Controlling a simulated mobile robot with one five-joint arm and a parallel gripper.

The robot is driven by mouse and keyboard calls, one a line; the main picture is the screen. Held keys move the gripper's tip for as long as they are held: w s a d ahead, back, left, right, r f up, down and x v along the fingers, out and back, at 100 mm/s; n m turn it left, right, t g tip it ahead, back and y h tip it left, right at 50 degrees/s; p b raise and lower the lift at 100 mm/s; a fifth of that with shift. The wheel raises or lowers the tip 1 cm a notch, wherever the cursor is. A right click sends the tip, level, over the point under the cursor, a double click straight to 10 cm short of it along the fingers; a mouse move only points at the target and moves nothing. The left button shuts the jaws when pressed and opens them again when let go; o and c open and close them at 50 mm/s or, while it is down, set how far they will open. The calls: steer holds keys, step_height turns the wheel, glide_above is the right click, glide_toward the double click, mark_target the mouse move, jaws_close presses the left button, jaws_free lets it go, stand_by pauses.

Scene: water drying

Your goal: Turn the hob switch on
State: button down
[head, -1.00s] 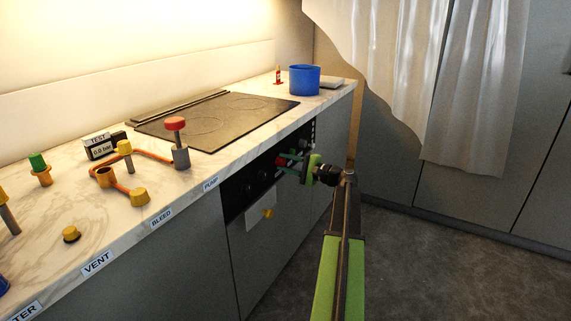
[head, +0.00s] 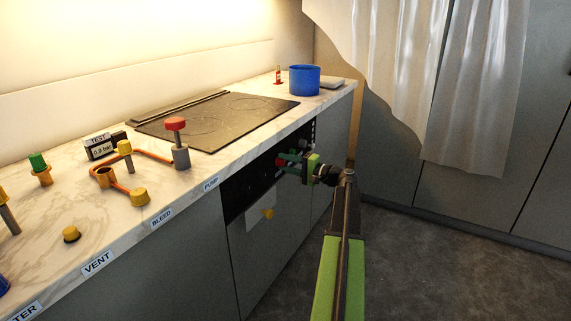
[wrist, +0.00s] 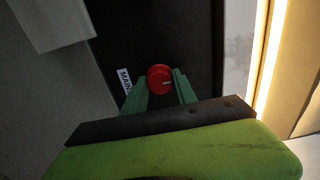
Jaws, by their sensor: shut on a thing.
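The hob switch is a red round knob (wrist: 160,79) with a pale mark on its face, on the dark front panel (wrist: 170,35) below the counter. A label partly reading "MAIN" (wrist: 125,79) is beside it. In the head view the red knob (head: 281,161) shows just beyond my fingers. My gripper (wrist: 160,88) has its green fingers on either side of the knob and is shut on it. In the head view my gripper (head: 288,165) reaches the panel from the right. The far finger contact is partly hidden in the head view.
The black hob (head: 220,118) lies on the marble counter, with a blue pot (head: 304,80) at its far end. Valves and a pressure gauge (head: 99,147) stand at the left. The floor at right is clear.

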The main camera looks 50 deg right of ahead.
steer(key=c, duration=1)
jaws_free()
steer(key=v, duration=1.7)
steer(key=shift+s, duration=0.25)
steer(key=shift+f, duration=0.1)
